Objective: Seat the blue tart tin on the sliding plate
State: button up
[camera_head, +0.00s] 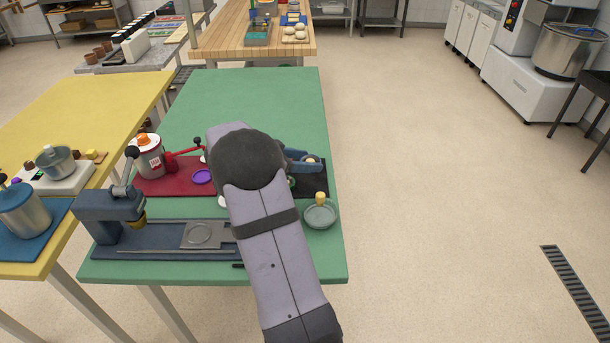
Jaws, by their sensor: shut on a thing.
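The sliding plate (204,235) is a flat grey plate with a round recess. It lies on a rail beside the blue-grey press (110,213) at the near left of the green table, and its recess looks empty. A small white edge (222,201) shows beside the arm, too little to identify.
A red mat (160,188) bears a white-and-red pot (149,160) and a purple ring (202,176). A blue device (302,160) stands right of my arm by a dark mat (316,182). A grey dish (320,215) sits near the right edge. The green table's far half (250,95) is clear.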

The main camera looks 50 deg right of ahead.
jog(key=shift+r, duration=1.35)
jog(key=w+a+n+t+b, duration=0.2)
jog(key=a+b, duration=0.5)
jog(key=a, duration=0.9)
jog(key=w+a+f+n+t+b, duration=0.1)
jog(key=a+b, duration=0.6)
jog(key=a, duration=0.9)
jog(key=w+n+t, duration=0.1)
jog(key=w+t, duration=0.1)
jog(key=w, duration=0.1)
jog(key=shift+w+a+f+n, duration=0.2)
jog(key=shift+a+n, duration=0.1)
jog(key=shift+a, duration=0.1)
jog(key=shift+f+b, duration=1.55)
jog(key=shift+f, duration=1.25)
jog(key=shift+b, duration=0.65)
